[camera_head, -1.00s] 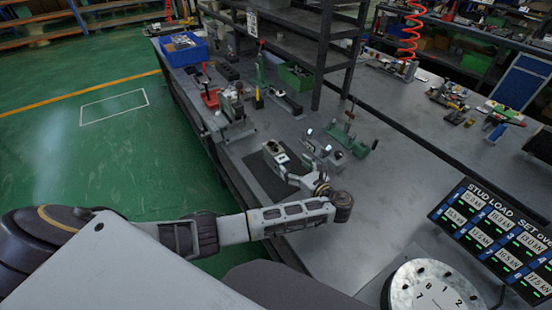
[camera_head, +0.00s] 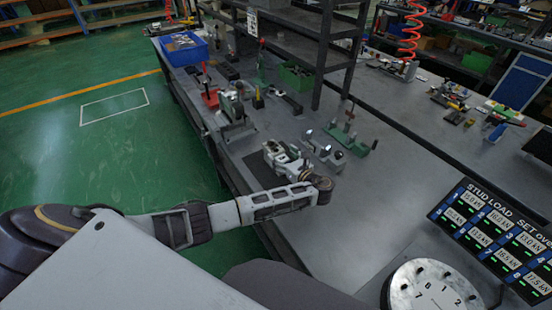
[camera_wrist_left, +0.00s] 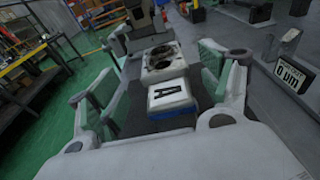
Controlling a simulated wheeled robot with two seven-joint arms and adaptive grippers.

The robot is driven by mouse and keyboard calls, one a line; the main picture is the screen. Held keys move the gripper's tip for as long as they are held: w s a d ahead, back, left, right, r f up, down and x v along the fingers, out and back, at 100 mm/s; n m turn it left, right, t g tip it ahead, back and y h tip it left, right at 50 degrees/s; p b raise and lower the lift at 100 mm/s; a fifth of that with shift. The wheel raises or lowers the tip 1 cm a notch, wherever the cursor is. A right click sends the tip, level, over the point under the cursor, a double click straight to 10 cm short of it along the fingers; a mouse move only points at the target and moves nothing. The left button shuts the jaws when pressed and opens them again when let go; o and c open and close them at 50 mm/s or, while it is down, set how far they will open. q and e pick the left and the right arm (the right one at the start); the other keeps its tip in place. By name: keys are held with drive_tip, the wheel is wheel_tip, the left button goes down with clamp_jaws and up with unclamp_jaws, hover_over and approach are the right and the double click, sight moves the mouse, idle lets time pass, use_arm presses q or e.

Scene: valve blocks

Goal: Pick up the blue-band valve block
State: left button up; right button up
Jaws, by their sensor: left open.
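The blue-band valve block (camera_wrist_left: 159,65) stands in the left wrist view, pale grey with round dark openings on top. Its near end has a white tag marked "A" with a blue edge. My left gripper (camera_wrist_left: 160,72) is open, one green-padded finger on each side of the block; a gap shows at the left finger, and contact on the right is unclear. In the head view my left gripper (camera_head: 287,158) is low over the bench's dark mat and largely covers the block. My right gripper is not in view.
Grey and green fixtures (camera_head: 340,138) stand just right of the gripper. A clamp stand (camera_head: 233,105) and blue bin (camera_head: 184,48) are farther back on the bench. A dial (camera_head: 432,289) and a load display (camera_head: 495,235) are at front right. Bare bench lies between.

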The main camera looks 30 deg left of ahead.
sight(275, 149)
use_arm(q)
drive_tip(key=shift+f+x, duration=0.2)
drive_tip(key=shift+x, duration=2.4)
drive_tip(key=shift+w+d, duration=0.1)
drive_tip(key=shift+c, duration=0.4)
clamp_jaws()
drive_tip(key=shift+r, duration=0.15)
